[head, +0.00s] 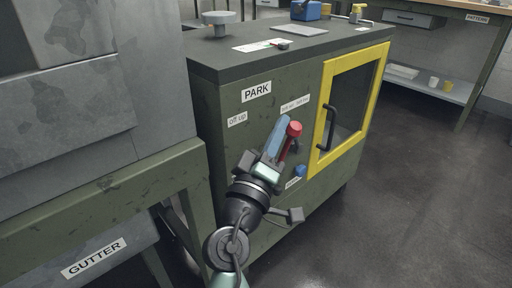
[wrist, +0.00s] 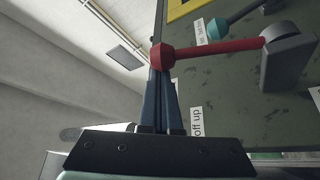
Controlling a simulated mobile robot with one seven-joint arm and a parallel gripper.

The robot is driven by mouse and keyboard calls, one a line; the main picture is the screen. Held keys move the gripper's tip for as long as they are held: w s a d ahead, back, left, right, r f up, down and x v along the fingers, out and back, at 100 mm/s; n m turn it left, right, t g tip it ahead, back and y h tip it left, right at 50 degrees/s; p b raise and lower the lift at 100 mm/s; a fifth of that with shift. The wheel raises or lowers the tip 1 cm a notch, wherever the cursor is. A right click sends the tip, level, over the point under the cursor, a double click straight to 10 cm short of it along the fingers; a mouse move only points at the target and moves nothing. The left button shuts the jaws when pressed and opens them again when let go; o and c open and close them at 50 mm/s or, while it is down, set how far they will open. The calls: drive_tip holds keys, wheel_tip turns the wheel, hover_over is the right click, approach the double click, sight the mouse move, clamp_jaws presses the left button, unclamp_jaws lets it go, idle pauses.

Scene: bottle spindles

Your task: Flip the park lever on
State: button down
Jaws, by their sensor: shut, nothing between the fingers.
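A red lever with a round knob (head: 294,128) stands on the front of the green cabinet, under the PARK label (head: 256,91). In the wrist view the red lever (wrist: 215,50) runs from a grey pivot block (wrist: 288,57) to its knob, and an "off up" label (wrist: 196,121) lies beside it. In the head view the lever points up. My gripper (head: 277,136) is shut and empty, its blue fingers just left of the red knob. In the wrist view the fingertips (wrist: 161,76) are close by the knob; I cannot tell whether they touch. My gripper hides part of the lever's lower end.
A blue knob (head: 300,171) sits lower right on the cabinet (head: 230,150); a teal-knobbed lever (wrist: 214,29) shows in the wrist view. A yellow-framed door (head: 318,110) is to the right. A grey machine marked GUTTER (head: 94,258) stands left. The floor at right is clear.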

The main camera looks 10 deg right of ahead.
sight(301, 132)
drive_tip(key=shift+m+h, duration=0.4)
drive_tip(key=shift+m, duration=0.1)
drive_tip(key=s+d+f+b, duration=0.1)
drive_tip(key=s+d+b, duration=0.1)
drive_tip(key=s, duration=0.1)
drive_tip(key=shift+d+f+b, duration=0.2)
drive_tip(key=shift+f+b, duration=0.15)
drive_tip(key=s+d+f+b, duration=0.3)
drive_tip(key=s+f+b, duration=0.1)
drive_tip(key=f, duration=0.1)
drive_tip(key=shift+f, duration=0.2)
drive_tip(key=shift+s+f, duration=0.1)
drive_tip(key=shift+f, duration=0.1)
